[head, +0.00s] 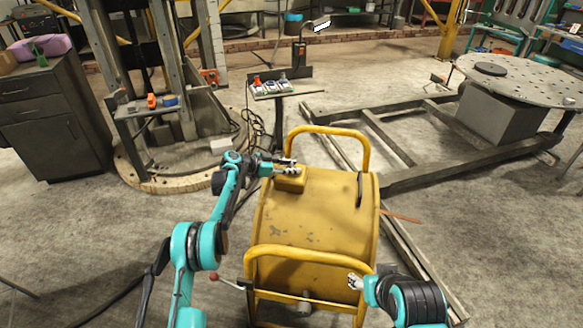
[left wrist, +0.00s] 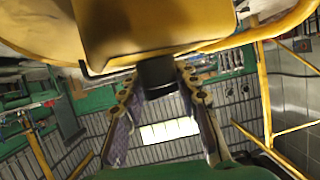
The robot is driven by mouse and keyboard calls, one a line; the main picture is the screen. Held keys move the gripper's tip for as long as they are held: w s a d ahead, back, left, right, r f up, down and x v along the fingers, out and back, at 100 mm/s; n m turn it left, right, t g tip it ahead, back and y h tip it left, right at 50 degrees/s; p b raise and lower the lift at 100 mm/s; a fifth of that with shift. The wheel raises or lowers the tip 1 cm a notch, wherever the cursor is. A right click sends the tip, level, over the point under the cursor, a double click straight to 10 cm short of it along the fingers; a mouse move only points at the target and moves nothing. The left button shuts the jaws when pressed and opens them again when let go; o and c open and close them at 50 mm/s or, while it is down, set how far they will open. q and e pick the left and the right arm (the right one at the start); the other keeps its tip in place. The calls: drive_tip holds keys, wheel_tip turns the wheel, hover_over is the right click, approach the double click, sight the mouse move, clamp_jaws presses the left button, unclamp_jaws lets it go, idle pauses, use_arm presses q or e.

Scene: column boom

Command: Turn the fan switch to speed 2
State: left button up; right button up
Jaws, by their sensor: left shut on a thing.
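The yellow fan drum (head: 315,220) stands upright on the floor in the middle of the head view. A small yellow switch box (head: 290,182) sits on its upper left; in the left wrist view the box (left wrist: 150,25) fills the top. A black switch knob (left wrist: 158,76) sticks out of the box. My left gripper (head: 291,165) is at the box, its fingers (left wrist: 160,85) shut on the knob from both sides. The knob's pointer and speed marks are hidden. My right gripper (head: 355,281) is beside the drum's lower right; its fingers are too small to judge.
Yellow tube handles (head: 330,130) arch over the drum's far and near ends. Behind it is a small stand (head: 278,94) with coloured items. A metal frame (head: 410,155) lies right, with a round perforated table (head: 525,80). A grey cabinet (head: 40,120) stands left.

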use_arm(q)
drive_tip(key=o, duration=1.2)
drive_tip(key=shift+f, duration=0.1)
drive_tip(key=shift+c, duration=0.2)
drive_tip(key=v, duration=1.2)
drive_tip(key=shift+d, duration=0.1)
